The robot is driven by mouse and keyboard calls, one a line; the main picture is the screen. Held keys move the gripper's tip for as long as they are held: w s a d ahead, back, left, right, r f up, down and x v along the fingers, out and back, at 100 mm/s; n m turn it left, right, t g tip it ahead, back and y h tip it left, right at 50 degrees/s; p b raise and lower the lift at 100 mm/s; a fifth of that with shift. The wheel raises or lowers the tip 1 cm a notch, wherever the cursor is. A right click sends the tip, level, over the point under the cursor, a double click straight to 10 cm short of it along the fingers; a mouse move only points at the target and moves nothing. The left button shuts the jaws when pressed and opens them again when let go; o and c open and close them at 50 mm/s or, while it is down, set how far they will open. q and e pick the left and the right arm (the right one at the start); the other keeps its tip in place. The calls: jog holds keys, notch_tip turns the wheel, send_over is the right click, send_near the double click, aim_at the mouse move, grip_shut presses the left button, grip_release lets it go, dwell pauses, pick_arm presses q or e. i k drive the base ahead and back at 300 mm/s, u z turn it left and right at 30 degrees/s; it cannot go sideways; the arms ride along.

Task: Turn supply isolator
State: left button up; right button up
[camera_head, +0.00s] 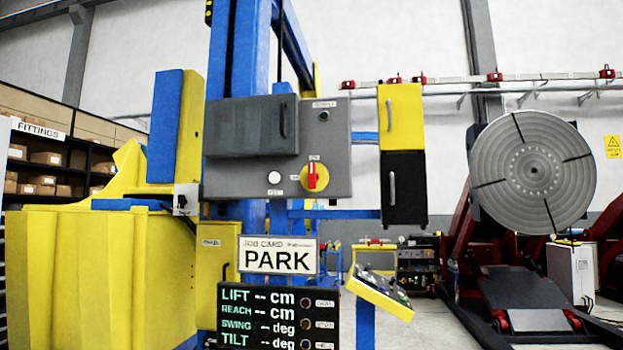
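The supply isolator (313,177) is a red rotary handle on a round yellow plate, at the lower right of a grey control panel (338,128). The red handle stands about upright. Small labels sit above and beside it, too small to read surely. A white round button or lamp (274,177) is to its left, and a small dark green round fitting (324,115) is above it. Neither of my grippers shows in the head view.
A dark grey door with a handle (252,126) covers the panel's upper left. Yellow and black boxes (404,188) with handles stand to the right. Below are a PARK job card (279,256), a display (264,312) with blank readings and a sloped console (380,292).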

aim_at(313, 177)
jog(key=u, duration=1.3)
jog(key=i, duration=1.75)
jog(key=z, duration=2.2)
